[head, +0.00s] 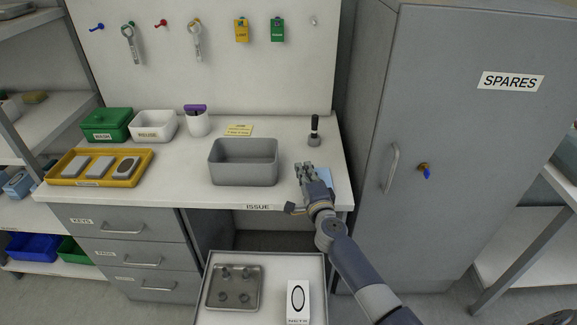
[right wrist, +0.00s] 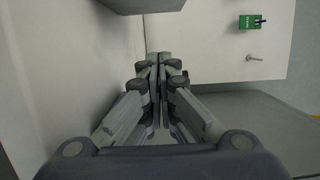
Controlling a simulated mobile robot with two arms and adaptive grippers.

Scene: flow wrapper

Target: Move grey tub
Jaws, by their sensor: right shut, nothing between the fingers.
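The grey tub (head: 243,176) is an open, empty rectangular bin standing upright on the white worktop, near its front edge above the ISSUE label. My right gripper (head: 305,168) is just right of the tub over the worktop, apart from it as far as I can see. In the right wrist view, the right gripper's fingers (right wrist: 158,62) are closed together with nothing between them. A dark grey piece (right wrist: 140,4) at that view's top edge may be part of the tub. My left gripper is in no view.
A dark stamp-like tool (head: 314,133) stands behind my right gripper. A yellow tray (head: 62,180), green bin (head: 97,133) and white bin (head: 152,135) sit on the left. A grey SPARES cabinet (head: 470,130) is on the right. A white tray (head: 266,262) with parts is in front, below the worktop.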

